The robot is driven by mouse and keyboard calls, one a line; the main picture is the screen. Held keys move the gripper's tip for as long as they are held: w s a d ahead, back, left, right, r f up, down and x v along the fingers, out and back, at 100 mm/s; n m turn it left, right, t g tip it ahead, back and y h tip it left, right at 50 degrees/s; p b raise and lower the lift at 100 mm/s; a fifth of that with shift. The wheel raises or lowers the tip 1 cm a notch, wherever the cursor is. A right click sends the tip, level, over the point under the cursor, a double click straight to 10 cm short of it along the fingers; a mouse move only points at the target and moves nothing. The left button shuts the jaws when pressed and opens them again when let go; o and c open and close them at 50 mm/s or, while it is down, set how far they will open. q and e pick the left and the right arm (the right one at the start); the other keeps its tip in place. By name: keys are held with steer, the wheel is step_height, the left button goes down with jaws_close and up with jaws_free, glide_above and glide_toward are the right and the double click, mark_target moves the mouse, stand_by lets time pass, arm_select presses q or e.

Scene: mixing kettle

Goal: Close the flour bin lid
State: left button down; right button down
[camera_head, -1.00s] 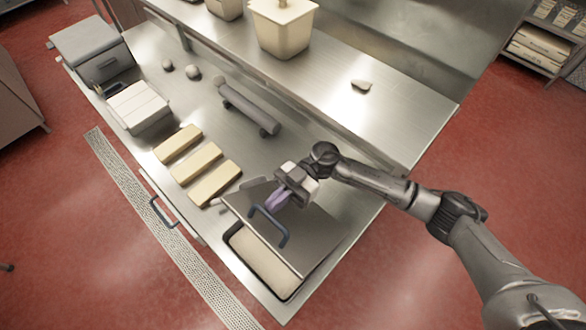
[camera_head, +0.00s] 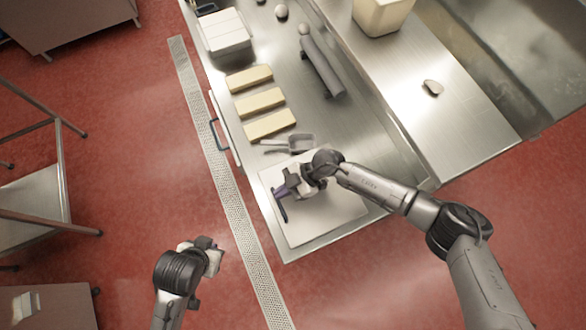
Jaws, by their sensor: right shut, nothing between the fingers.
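The flour bin lid (camera_head: 325,218) is a square metal plate with a dark handle (camera_head: 280,207) at its left side. It lies flat over the bin at the near end of the steel counter, and no flour shows. My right gripper (camera_head: 282,190) is over the lid's left part, close to the handle, with its purple fingers shut and empty. I cannot tell whether it touches the lid. My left gripper (camera_head: 208,250) is over the red floor, left of the counter, and its fingers cannot be made out.
A metal scoop (camera_head: 301,142) lies just beyond the lid. Beyond it are several yellow dough blocks (camera_head: 261,102), a grey rolling pin (camera_head: 322,66) and a white-topped box (camera_head: 224,33). A raised shelf (camera_head: 450,122) runs along the right. A drain grate (camera_head: 215,160) runs along the left.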

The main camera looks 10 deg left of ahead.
arm_select(q)
steer(key=shift+w+d+r, duration=0.1)
steer(key=shift+w+d, duration=0.05)
steer(key=shift+d, duration=0.25)
arm_select(e)
steer(key=shift+f, duration=0.3)
steer(key=shift+f, duration=0.1)
